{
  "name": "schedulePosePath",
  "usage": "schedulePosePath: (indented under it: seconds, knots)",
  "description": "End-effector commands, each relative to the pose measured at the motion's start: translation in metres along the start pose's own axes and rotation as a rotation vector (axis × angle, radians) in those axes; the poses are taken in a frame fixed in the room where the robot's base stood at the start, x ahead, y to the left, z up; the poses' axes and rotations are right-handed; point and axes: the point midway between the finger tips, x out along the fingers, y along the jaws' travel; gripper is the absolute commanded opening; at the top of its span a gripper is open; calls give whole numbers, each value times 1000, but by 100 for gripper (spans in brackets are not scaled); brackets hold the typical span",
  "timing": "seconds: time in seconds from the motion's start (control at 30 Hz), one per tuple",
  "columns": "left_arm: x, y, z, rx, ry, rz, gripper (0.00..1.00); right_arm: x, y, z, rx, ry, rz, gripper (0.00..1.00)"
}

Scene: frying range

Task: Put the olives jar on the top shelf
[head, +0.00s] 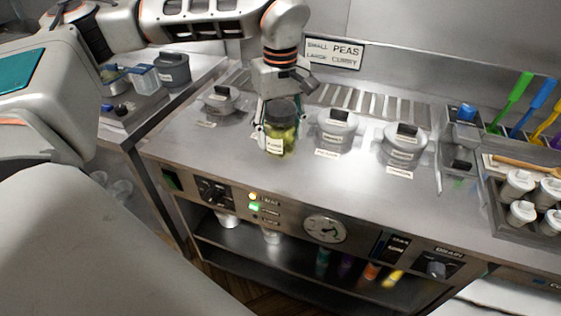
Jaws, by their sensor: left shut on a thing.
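The olives jar (281,141) is a clear jar with green contents, a black lid and a small white label. It is upright over the steel counter, left of the middle. My left gripper (274,130) comes down from above and behind, and is shut on the jar. The jar hides part of the fingers, and I cannot tell whether its base touches the counter. My right gripper is not in view. No top shelf can be made out for certain; an open lower shelf (240,250) shows under the counter front.
Lidded grey pots stand on the counter: one at left (220,100), one right of the jar (338,130), another farther right (404,145). A tray with white-lidded cups (520,184) and coloured-handled utensils (541,93) are at right. A sign (334,53) is on the back wall.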

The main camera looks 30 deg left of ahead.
Motion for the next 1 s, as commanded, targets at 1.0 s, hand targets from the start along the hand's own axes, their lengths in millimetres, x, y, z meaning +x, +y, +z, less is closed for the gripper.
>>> schedulePosePath:
  seconds: [1.0]
  knots:
    - [91,1,0,2,1,3,15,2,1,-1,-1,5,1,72]
